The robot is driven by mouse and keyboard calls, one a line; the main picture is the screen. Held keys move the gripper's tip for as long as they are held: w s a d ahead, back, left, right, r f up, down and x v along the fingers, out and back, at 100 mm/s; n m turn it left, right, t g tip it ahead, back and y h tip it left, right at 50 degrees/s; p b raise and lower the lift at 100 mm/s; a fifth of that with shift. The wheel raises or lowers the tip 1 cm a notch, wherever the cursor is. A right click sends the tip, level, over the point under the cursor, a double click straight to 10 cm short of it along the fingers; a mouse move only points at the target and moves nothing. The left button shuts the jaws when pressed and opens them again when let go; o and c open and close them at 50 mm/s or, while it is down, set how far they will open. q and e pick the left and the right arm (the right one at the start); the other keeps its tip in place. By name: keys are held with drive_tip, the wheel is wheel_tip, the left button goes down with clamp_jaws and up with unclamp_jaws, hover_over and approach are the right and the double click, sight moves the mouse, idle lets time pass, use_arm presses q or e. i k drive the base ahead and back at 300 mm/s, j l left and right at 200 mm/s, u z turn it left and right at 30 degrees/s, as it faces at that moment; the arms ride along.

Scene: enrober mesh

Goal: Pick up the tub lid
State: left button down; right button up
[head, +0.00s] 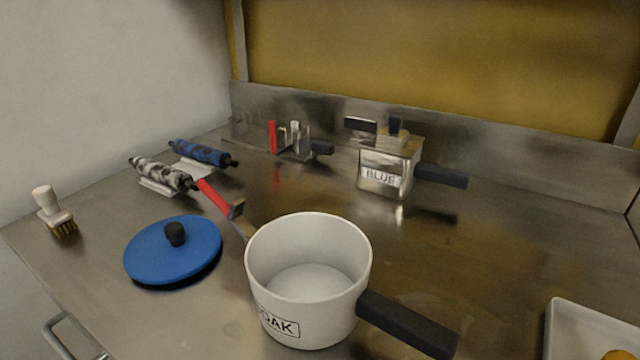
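The tub lid is most likely the round blue lid (160,256) with a black knob (174,233). It lies on the steel counter at the left, knob up. A white pot marked "SOAK" (308,270) stands to its right, open and apparently empty, with a black handle pointing to the lower right. Neither of my grippers shows in the head view.
A red-handled scraper (214,196) lies behind the pot, partly hidden by it. A brush (54,212) stands at the far left. Two rolls (203,153) lie behind the lid. A metal box marked "BLUE" (388,165) stands at the back. A white tray (590,338) is at lower right.

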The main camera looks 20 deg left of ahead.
sight(174, 249)
drive_tip(key=j+u, duration=0.4)
drive_tip(key=i+j+u, duration=0.2)
drive_tip(key=j+u, duration=0.2)
drive_tip(key=i+j+u, duration=0.15)
drive_tip(key=j+u, duration=0.25)
drive_tip(key=j, duration=0.05)
